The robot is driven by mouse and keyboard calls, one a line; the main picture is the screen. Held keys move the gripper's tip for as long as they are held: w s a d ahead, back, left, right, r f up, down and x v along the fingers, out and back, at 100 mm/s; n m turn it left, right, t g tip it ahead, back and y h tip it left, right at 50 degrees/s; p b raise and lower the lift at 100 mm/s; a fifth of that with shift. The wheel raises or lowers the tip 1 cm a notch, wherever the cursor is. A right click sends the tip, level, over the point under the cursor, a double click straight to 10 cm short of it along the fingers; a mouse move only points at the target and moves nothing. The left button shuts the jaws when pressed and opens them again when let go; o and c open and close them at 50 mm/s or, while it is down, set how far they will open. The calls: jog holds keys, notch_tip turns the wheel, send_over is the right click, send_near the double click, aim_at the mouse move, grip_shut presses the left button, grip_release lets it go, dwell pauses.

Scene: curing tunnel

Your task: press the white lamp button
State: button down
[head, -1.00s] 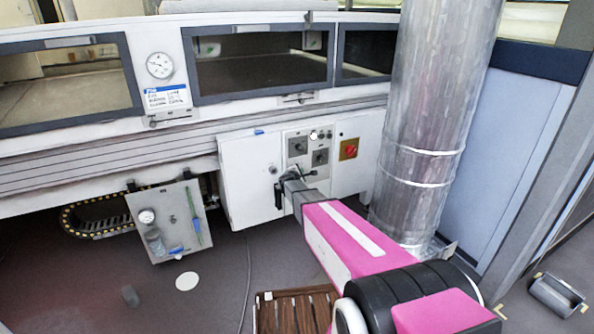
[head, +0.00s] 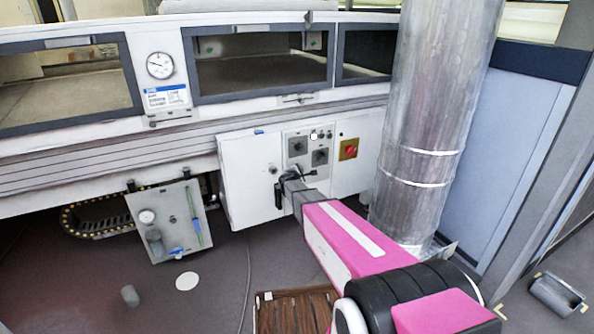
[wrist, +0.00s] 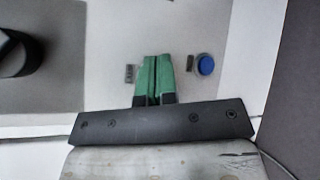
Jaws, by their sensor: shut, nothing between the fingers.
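My gripper (wrist: 157,60) is shut, its two green fingers together with nothing between them. In the wrist view the fingertips point at a pale panel face (wrist: 105,75), between a small dark label (wrist: 130,73) and a blue round button (wrist: 205,65). No white button shows there; the fingers cover part of the panel. In the head view a small white spot (head: 313,135), perhaps the white lamp button, is at the top of the grey control panel (head: 297,133). My arm's end is in front of the lower panel. Whether the fingers touch it I cannot tell.
Dark rotary switches (head: 320,156) sit on the control panel, with a red knob on a yellow plate (head: 348,149) to its right. A large silver duct (head: 430,120) stands close on the right. A gauge board (head: 168,220) hangs at the lower left.

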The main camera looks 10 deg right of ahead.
jog(key=shift+s+d, duration=0.15)
jog(key=shift+s, duration=0.45)
jog(key=shift+s+d, duration=0.25)
jog(key=shift+s, duration=0.55)
jog(key=shift+s+d, duration=0.3)
jog(key=shift+s, duration=0.45)
jog(key=shift+s+d, duration=0.25)
jog(key=shift+s, duration=0.55)
